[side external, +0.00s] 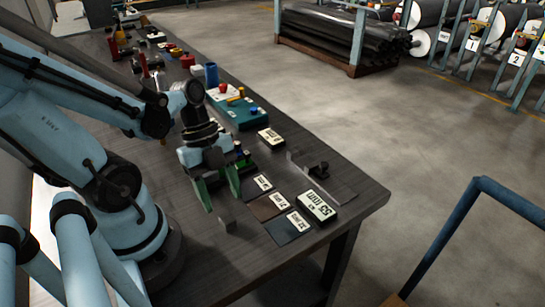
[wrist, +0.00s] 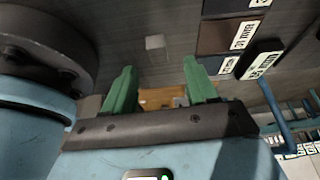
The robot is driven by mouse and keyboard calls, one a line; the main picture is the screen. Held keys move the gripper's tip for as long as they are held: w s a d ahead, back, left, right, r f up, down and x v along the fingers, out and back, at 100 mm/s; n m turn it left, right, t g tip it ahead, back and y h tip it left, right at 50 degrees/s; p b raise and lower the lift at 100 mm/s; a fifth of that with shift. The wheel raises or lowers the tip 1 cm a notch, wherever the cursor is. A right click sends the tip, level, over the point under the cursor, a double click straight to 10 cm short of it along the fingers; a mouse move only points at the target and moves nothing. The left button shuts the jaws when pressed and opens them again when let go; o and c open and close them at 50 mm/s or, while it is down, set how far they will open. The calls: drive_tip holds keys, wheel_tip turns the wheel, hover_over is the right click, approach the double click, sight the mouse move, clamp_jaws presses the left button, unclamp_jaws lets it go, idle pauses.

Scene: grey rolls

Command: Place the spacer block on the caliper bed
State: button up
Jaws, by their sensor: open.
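A small plain grey block (side external: 227,222), which looks like the spacer block, stands on the dark table near its front part. In the wrist view the grey block (wrist: 155,41) shows beyond and roughly between the fingertips, apart from them. My gripper (side external: 222,202) has two green fingers, points down and is open and empty just above and behind the block. Its fingers also show in the wrist view (wrist: 159,64). The caliper (side external: 318,170), with a dark slider on a flat grey bed, lies near the table's right edge, to the right of my gripper; nothing is seen on it.
Three dark labelled plates (side external: 268,206) lie in a row right of the block. A thick box marked 55 mm (side external: 316,206) sits beside them, and a similar labelled box (side external: 271,137) farther back. A teal tray (side external: 240,112) and several small tools crowd the table's far part.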

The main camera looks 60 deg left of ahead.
sight(227, 217)
drive_tip(key=shift+x, duration=2.3)
drive_tip(key=shift+s, duration=0.15)
clamp_jaws()
